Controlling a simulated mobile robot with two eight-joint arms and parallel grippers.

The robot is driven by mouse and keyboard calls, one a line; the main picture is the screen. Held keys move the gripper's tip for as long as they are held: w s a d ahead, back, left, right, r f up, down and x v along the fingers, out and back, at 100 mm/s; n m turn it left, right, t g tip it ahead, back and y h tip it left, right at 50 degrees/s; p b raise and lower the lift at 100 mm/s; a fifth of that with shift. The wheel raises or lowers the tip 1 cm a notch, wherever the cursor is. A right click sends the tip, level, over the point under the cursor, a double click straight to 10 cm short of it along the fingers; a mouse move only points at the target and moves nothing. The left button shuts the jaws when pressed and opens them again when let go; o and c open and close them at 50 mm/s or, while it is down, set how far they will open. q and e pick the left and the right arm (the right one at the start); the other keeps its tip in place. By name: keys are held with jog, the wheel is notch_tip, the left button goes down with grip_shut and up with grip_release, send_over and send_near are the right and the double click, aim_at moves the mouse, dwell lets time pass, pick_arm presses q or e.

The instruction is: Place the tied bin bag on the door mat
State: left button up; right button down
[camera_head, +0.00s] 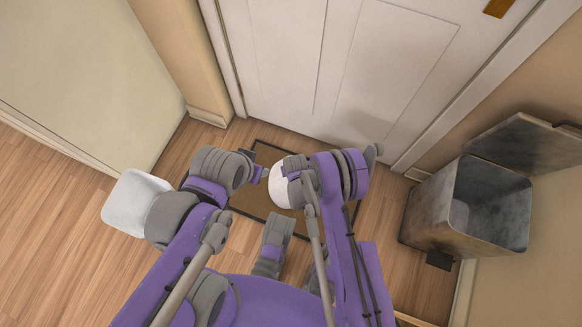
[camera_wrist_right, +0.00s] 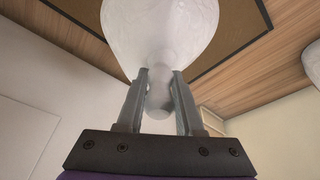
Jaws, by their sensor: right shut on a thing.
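The tied bin bag (camera_head: 280,187) is white and rounded, partly hidden by my right arm in the head view. In the right wrist view, my right gripper (camera_wrist_right: 157,98) is shut on the narrow neck of the bag (camera_wrist_right: 160,38). The bag's full body lies beyond the fingertips, over the mat in the picture. The door mat (camera_head: 248,203) is brown with a dark border, flat on the floor before the door; it also shows in the right wrist view (camera_wrist_right: 238,22). My left gripper (camera_head: 263,172) is small beside the bag; its jaws are unclear.
A grey bin (camera_head: 428,215) stands at right with its lid (camera_head: 530,148) open. A white rounded object (camera_head: 130,205) stands on the floor at left, partly behind my left arm. A white door (camera_head: 340,65) closes the far side. Wooden floor at far left is clear.

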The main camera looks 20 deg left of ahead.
jog(key=shift+f, duration=0.1)
jog(key=c, duration=0.5)
grip_release()
jog(key=shift+c, duration=0.2)
jog(key=shift+r, duration=0.3)
jog(key=p+v, duration=0.2)
jog(key=v, duration=0.9)
jog(key=shift+r, duration=0.35)
